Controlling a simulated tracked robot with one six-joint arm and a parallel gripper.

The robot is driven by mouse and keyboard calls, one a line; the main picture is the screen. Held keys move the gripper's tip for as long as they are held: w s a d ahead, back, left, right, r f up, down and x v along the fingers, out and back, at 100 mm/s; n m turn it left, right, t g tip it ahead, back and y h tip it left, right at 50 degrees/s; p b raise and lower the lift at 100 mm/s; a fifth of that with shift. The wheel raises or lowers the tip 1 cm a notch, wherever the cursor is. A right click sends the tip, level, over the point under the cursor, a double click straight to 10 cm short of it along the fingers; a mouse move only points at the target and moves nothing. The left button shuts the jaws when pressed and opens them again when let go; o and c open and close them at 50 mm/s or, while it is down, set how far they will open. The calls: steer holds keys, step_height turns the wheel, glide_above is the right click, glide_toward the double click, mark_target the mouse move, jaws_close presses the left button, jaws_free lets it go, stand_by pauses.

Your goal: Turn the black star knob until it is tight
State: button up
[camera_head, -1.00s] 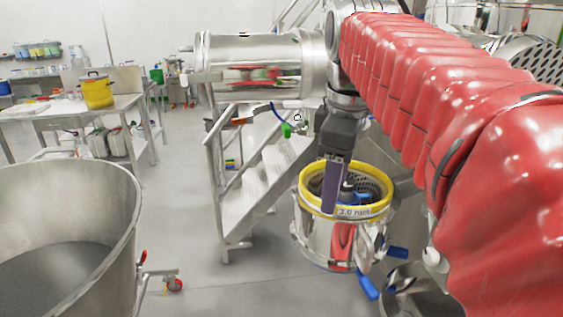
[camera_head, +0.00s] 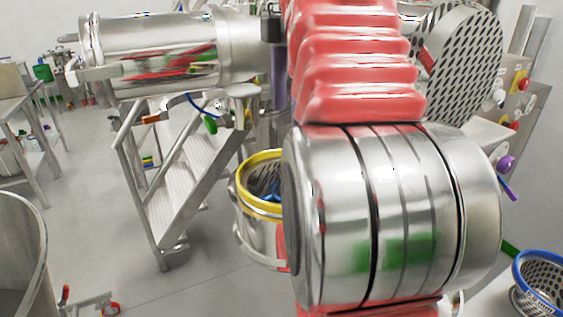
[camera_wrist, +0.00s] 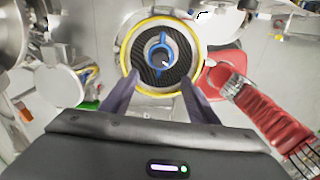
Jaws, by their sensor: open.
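In the wrist view, a round vessel with a yellow rim (camera_wrist: 127,48) holds a dark perforated screen and a blue curved bar (camera_wrist: 163,40). A small dark shape at the bar's centre, which looks like the black star knob (camera_wrist: 160,60), is too small to show its lobes. My gripper (camera_wrist: 160,82) is open and empty, its two fingers pointing toward the vessel; the gap to the knob is unclear. In the head view, the yellow-rimmed vessel (camera_head: 244,180) is partly hidden behind my arm. The knob cannot be made out there, and my gripper is mostly hidden.
Metal steps (camera_head: 178,195) stand left of the vessel, below a steel cylinder (camera_head: 150,45). A large steel bin (camera_head: 22,245) is at the lower left. A blue-rimmed perforated basket (camera_head: 542,285) is at the lower right. The floor between bin and steps is clear.

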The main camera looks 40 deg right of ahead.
steer(key=shift+f, duration=0.15)
steer(key=shift+s+f, duration=0.1)
steer(key=shift+f, duration=6.7)
steer(key=shift+c, duration=0.6)
steer(key=c, duration=0.9)
